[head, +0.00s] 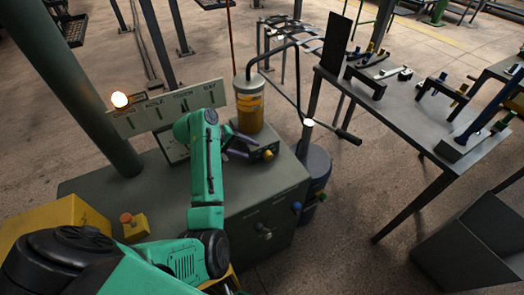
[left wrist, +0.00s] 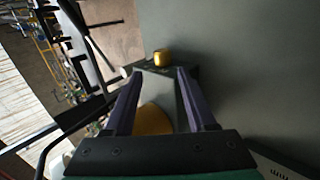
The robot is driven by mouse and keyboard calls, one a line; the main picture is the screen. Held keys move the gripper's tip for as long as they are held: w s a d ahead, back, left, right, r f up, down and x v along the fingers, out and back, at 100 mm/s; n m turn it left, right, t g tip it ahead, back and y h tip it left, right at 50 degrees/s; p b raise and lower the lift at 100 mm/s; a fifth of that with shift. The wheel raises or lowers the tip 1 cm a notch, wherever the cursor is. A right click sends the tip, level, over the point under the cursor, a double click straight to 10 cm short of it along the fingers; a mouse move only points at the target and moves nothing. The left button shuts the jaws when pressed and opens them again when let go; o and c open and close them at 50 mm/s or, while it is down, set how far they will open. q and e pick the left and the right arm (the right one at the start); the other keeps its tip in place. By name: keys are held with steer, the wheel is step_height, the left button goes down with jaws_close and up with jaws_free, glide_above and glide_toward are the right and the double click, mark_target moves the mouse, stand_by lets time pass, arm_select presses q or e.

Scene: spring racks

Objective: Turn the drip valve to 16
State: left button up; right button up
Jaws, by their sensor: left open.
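A small yellow knob (head: 267,154) sits on a grey-green box beside the yellow-banded cylinder (head: 250,105) on the cabinet top. It looks like the drip valve, but no number or pointer is readable. My left gripper (head: 252,149) is open, its two purple fingers reaching toward the box and knob. In the left wrist view, the knob (left wrist: 162,58) shows just beyond and between the open fingertips (left wrist: 159,76), apart from both. The yellow cylinder (left wrist: 154,119) shows between the fingers, nearer the palm. My right gripper is out of view.
A lettered board (head: 165,107) with a lit lamp (head: 119,99) stands behind my arm. An orange button (head: 126,217) is at left. A hose and lever handle (head: 348,137) are beside the cylinder. A worktable (head: 415,120) stands right.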

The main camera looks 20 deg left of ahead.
mark_target(265, 155)
arm_select(q)
steer(key=x, duration=0.5)
steer(key=shift+a+f, duration=0.1)
steer(key=shift+a, duration=0.1)
steer(key=x, duration=0.4)
steer(key=shift+w+a+f, duration=0.15)
steer(key=shift+w+f, duration=0.15)
steer(key=shift+f, duration=0.1)
steer(key=shift+w+d+f, duration=0.1)
steer(key=shift+d+f, duration=0.05)
steer(key=shift+d, duration=0.1)
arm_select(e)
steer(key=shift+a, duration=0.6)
arm_select(q)
jaws_close()
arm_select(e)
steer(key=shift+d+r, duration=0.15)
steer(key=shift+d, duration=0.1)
